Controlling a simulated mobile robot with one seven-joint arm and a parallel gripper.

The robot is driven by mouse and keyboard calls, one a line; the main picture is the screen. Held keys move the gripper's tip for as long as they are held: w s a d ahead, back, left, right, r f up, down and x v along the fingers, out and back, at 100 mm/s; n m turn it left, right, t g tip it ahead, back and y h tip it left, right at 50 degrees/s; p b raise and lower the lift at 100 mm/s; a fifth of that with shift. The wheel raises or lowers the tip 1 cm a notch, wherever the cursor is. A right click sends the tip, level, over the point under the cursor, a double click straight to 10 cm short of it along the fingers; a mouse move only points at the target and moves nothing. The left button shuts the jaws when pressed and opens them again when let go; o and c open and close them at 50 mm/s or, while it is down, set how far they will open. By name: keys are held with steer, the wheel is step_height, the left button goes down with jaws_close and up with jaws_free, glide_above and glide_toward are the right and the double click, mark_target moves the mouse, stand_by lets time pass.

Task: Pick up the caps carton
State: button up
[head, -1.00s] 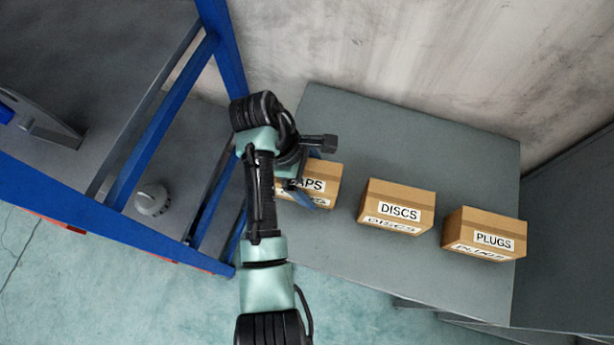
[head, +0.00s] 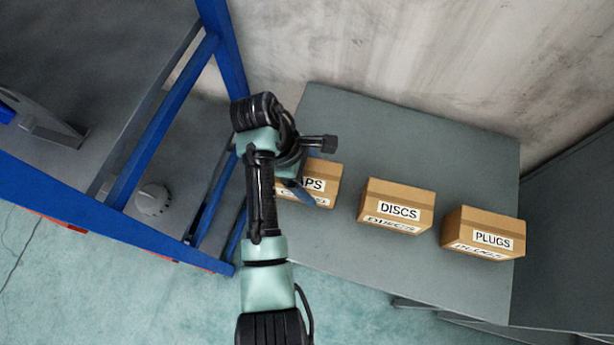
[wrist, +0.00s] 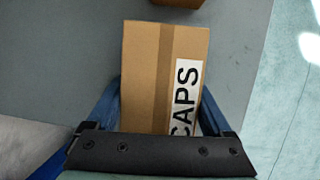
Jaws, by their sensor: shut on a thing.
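The caps carton (head: 323,187) is a brown box with a white label, standing at the left end of the grey table (head: 400,140). My arm hides its left part in the head view. In the wrist view the caps carton (wrist: 145,75) fills the middle, its label reading CAPS. My gripper (wrist: 160,110) is shut on the carton, with a blue finger along each side. In the head view my gripper (head: 300,188) is partly hidden by my own arm. I cannot tell whether the carton is clear of the table.
The discs carton (head: 396,207) and the plugs carton (head: 483,234) stand to the right on the same table. A blue-framed rack (head: 160,135) is close on the left, with a grey round part (head: 152,199) on it. A wall (head: 420,60) is behind.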

steer(key=shift+b, duration=0.3)
jaws_close()
steer(key=shift+w+r, duration=0.1)
steer(key=shift+r, duration=0.3)
step_height(320, 180, up, 10)
steer(key=p, duration=0.6)
